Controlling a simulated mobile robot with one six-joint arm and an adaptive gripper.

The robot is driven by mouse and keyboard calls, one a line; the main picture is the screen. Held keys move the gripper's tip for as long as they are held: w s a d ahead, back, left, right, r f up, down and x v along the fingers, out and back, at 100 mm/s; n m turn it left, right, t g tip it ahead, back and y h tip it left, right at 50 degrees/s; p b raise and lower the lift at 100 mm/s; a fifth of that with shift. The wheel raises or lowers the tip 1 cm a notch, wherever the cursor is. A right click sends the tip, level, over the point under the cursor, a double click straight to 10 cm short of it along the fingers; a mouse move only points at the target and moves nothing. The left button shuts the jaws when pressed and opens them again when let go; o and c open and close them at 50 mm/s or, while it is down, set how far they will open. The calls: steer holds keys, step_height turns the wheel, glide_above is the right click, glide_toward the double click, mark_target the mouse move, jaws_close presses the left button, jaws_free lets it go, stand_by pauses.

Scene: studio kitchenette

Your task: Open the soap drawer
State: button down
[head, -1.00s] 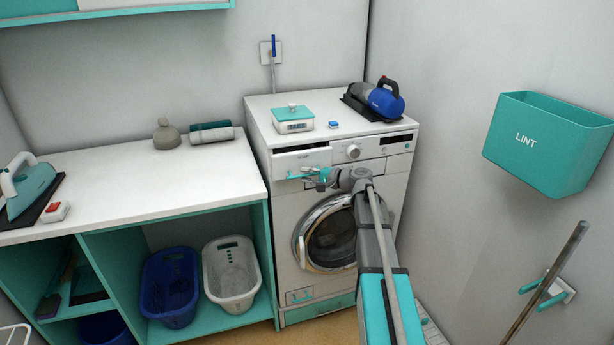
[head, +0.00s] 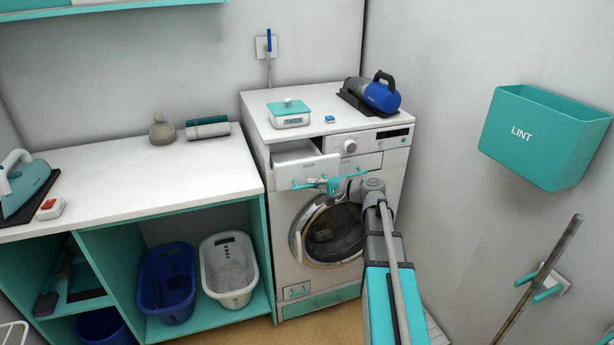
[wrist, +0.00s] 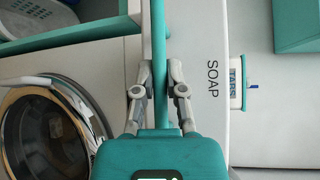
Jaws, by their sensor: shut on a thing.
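The soap drawer (head: 306,171) is at the upper left of the white washing machine's front. It stands pulled out, with its white box showing behind the front panel. Its teal bar handle (head: 302,185) runs across the front. My gripper (head: 332,184) is shut on this handle. In the wrist view the drawer front (wrist: 212,110) carries the word SOAP, and the teal handle (wrist: 184,60) runs upright in the picture by the fingers of my gripper (wrist: 160,85). The fingers hide part of the handle.
The round door (head: 332,232) is below the drawer. A white counter (head: 130,182) is to the left, a teal LINT bin (head: 540,140) on the right wall.

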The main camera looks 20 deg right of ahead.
steer(key=s, duration=0.5)
steer(key=shift+s, duration=0.35)
steer(key=c, duration=0.7)
jaws_free()
steer(key=shift+w, duration=0.1)
